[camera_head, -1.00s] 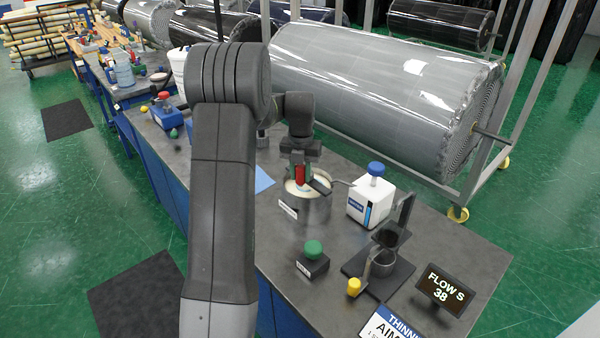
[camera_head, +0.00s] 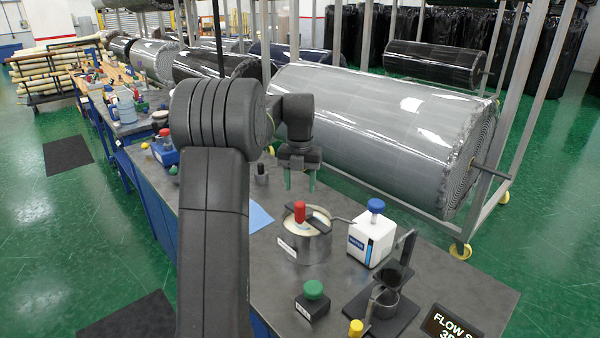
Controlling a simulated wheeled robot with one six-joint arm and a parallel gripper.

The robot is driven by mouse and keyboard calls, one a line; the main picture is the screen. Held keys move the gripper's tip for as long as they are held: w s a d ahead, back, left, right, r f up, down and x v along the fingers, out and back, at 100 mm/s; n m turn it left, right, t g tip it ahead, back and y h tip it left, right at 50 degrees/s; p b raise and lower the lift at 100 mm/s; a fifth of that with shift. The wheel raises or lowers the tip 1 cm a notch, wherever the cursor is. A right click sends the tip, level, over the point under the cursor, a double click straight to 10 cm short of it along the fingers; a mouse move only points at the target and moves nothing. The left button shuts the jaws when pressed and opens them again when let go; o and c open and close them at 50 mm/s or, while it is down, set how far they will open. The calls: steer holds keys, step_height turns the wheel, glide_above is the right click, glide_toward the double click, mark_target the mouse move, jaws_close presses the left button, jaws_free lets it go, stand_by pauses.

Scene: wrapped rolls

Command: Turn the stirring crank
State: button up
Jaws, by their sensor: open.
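The stirring crank has a red upright handle (camera_head: 300,210) on a dark bar (camera_head: 313,224) across the top of a round metal pot (camera_head: 305,247). The pot holds pale cream contents and has a white label on its front. My gripper (camera_head: 299,187) hangs above and slightly behind the pot, pointing down. Its two green-tipped fingers are apart with nothing between them. The fingertips are close above the red handle in the picture; the true gap is hard to judge.
Nearer are a green-knobbed black block (camera_head: 313,300), a black stand with a cup (camera_head: 385,300) and a flow display (camera_head: 452,325). A blue sheet (camera_head: 260,217) lies left. A large wrapped roll (camera_head: 380,130) is behind the bench.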

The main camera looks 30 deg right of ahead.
steer(key=shift+r, duration=2.3)
